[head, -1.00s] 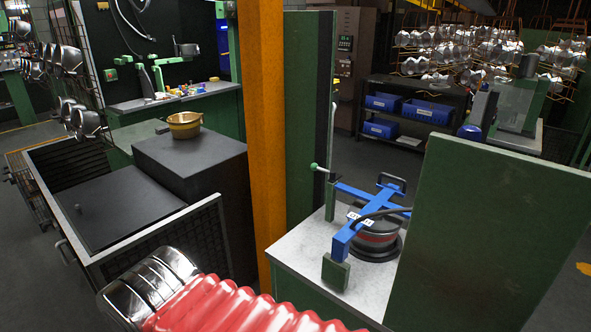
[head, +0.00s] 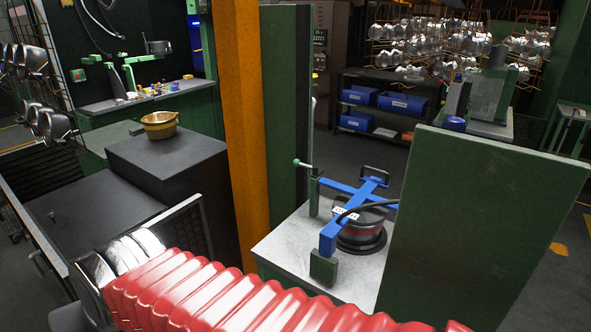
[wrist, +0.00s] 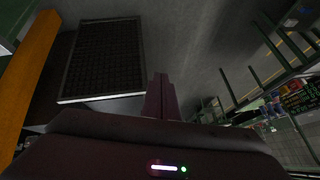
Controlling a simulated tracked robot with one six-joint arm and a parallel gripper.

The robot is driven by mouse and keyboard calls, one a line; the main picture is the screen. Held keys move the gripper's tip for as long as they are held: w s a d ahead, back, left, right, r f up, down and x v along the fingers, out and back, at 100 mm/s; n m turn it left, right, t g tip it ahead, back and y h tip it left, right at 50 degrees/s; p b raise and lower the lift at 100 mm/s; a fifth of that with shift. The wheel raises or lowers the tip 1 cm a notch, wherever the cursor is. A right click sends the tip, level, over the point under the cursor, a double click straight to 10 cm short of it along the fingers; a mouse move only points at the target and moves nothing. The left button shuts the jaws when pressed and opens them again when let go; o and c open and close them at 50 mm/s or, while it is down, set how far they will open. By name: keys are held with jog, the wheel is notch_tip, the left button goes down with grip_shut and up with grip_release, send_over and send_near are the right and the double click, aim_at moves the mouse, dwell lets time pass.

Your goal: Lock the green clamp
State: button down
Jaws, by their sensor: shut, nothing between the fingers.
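In the head view, a green upright clamp (head: 314,192) stands at the back-left corner of a grey-topped table (head: 285,242). Its lever sticks out to the left and ends in a pale green ball (head: 296,162). Beside it, a blue cross-shaped frame (head: 345,212) lies over a dark round pot (head: 361,233) with a red band. A dark green block (head: 323,266) sits at the frame's front end. My gripper (wrist: 160,97) shows only in the wrist view, shut and empty, over floor. It is away from the clamp, which I cannot make out there.
A tall green panel (head: 490,200) closes the table's right side. An orange post (head: 242,130) and dark green panel (head: 286,120) stand at its left and back. A gold pot (head: 159,124) sits on a black box (head: 175,160). In the wrist view, a dark mesh panel (wrist: 102,58) is left of my gripper.

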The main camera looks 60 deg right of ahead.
aim_at(308, 166)
jog(key=w+d+r+m+t, duration=0.3)
jog(key=w+d+m, duration=0.1)
jog(key=w+m, duration=0.5)
jog(key=w+d+r+m+t+h, duration=0.15)
jog(key=w+d+m+h, duration=0.25)
jog(key=w+d+m, duration=0.5)
jog(key=w+d+r+m+h, duration=0.2)
jog(key=w+d+m+h, duration=0.15)
jog(key=d+m, duration=0.7)
jog(key=s+d+f+m+g+h, duration=0.2)
jog(key=s+d+m+g+h, duration=0.15)
jog(key=d+m, duration=0.4)
jog(key=s+d+f+m+g+h, duration=0.2)
jog(key=s+d+m+g, duration=0.15)
jog(key=d, duration=0.75)
jog(key=s+d+f+m+g+h, duration=0.2)
jog(key=s+d+m+h, duration=0.15)
jog(key=d+m, duration=0.4)
jog(key=s+d+f+m+g, duration=0.3)
jog(key=s+d+m+g, duration=0.2)
jog(key=s, duration=0.4)
jog(key=shift+d+f, duration=0.2)
jog(key=shift+d, duration=0.5)
jog(key=shift+d, duration=0.1)
jog(key=x, duration=1.3)
jog(key=shift+d+f, duration=0.3)
jog(key=shift+d, duration=0.05)
